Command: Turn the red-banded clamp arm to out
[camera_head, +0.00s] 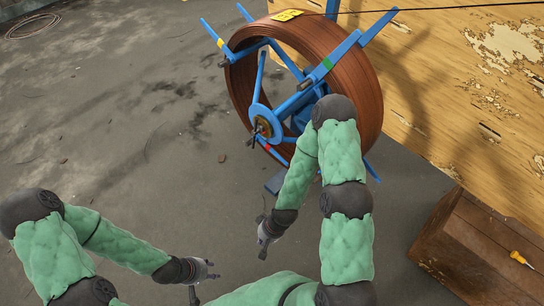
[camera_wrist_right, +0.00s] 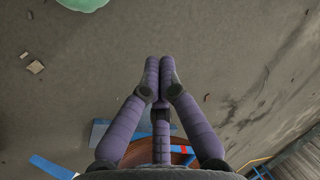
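The red-banded clamp arm (camera_head: 268,147) is a blue bar on the lower front of the spool, below the hub (camera_head: 262,125). Its lower end lies near my right forearm. My right gripper (camera_head: 262,251) hangs below the spool, apart from the clamp arm, pointing down at the floor. Its fingers (camera_wrist_right: 159,62) are together with nothing between them. My left gripper (camera_head: 213,270) is low at the left, over bare floor, with fingers apart and empty.
The brown pipe coil (camera_head: 365,85) sits on a blue frame with a yellow-banded arm (camera_head: 220,43) and a green-banded arm (camera_head: 328,63). A worn wooden surface (camera_head: 450,70) is behind at right. A wooden crate (camera_head: 470,245) holds a yellow screwdriver (camera_head: 520,258).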

